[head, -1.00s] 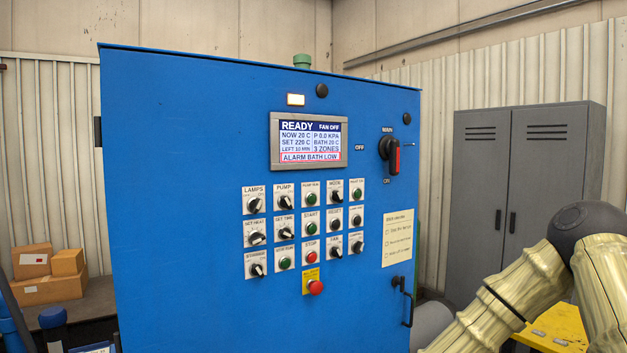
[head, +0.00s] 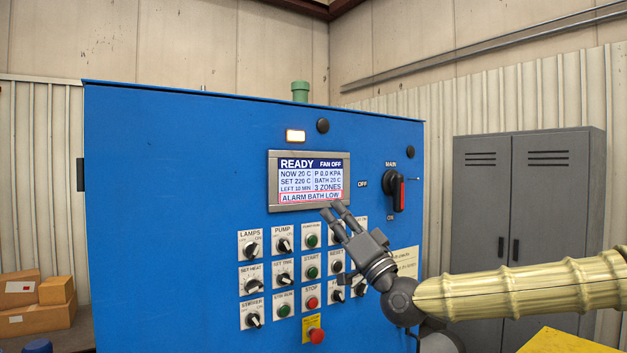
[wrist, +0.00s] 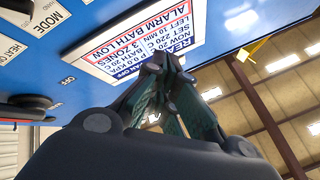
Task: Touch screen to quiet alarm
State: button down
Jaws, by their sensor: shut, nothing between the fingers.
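The screen (head: 308,180) is set in a grey frame high on the blue cabinet. It reads READY, FAN OFF, with a red-outlined line ALARM BATH LOW along its bottom. My gripper (head: 336,210) is shut and empty, its fingertips just below the screen's lower right edge in the head view. The hand hides some buttons and labels under the screen.
Below the screen are rows of knobs and buttons, with a red stop button (head: 316,335) at the bottom. A MAIN switch (head: 395,190) is to the right. A grey locker (head: 525,230) stands at the right.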

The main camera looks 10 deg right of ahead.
jog(key=s+d+r+t, duration=0.1)
jog(key=d+r, duration=0.2)
jog(key=r, duration=0.4)
jog(key=shift+s+t, duration=0.3)
jog(key=shift+d, duration=0.15)
jog(key=p, duration=0.2)
send_near(315, 164)
notch_tip(315, 164, up, 3)
jog(key=shift+w+a+r+b, duration=0.1)
jog(key=shift+w+a+b, duration=0.15)
jog(key=shift+w, duration=0.25)
jog(key=shift+w+a+b, duration=0.15)
jog(key=shift+w+a, duration=0.05)
jog(key=shift+w, duration=0.35)
jog(key=shift+w+a, duration=0.1)
dwell(0.3)
jog(key=shift+w+a+b, duration=0.15)
jog(key=shift+w+b, duration=0.2)
jog(key=shift+b, duration=0.15)
